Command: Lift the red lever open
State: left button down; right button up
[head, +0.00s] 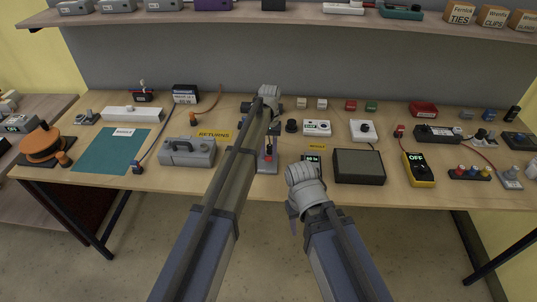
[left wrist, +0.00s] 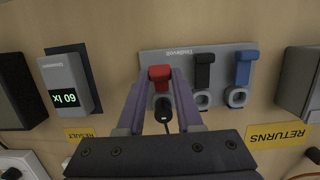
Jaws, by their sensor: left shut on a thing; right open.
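The red lever (left wrist: 159,76) is on a grey plate (left wrist: 180,60) beside a black lever (left wrist: 204,72) and a blue lever (left wrist: 246,66). My left gripper (left wrist: 161,82) is shut on the red lever, one purple finger on each side. A black plug with a cable (left wrist: 163,110) shows just below it, between the fingers. In the head view my left gripper (head: 268,138) is over the grey plate (head: 268,170), and its arm hides part of the levers. My right gripper (head: 294,226) hangs at the table's front edge, away from the levers; its fingers are mostly hidden.
A small display unit (left wrist: 70,83) with green characters stands beside the plate. A dark box (head: 359,166) is to the right, a grey carry case (head: 188,152) to the left. RESULT (head: 317,146) and RETURNS (head: 214,134) labels lie nearby. A shelf (head: 290,17) runs above.

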pick_arm(q)
jog(key=shift+w, duration=0.1)
dwell(0.4)
jog(key=c, duration=0.6)
grip_release()
jog(key=shift+o, duration=0.2)
jog(key=shift+r, duration=0.1)
jog(key=p+v, duration=0.7)
jog(key=shift+w+r+p, duration=0.15)
jog(key=shift+r+p, duration=0.2)
jog(key=shift+r, duration=0.05)
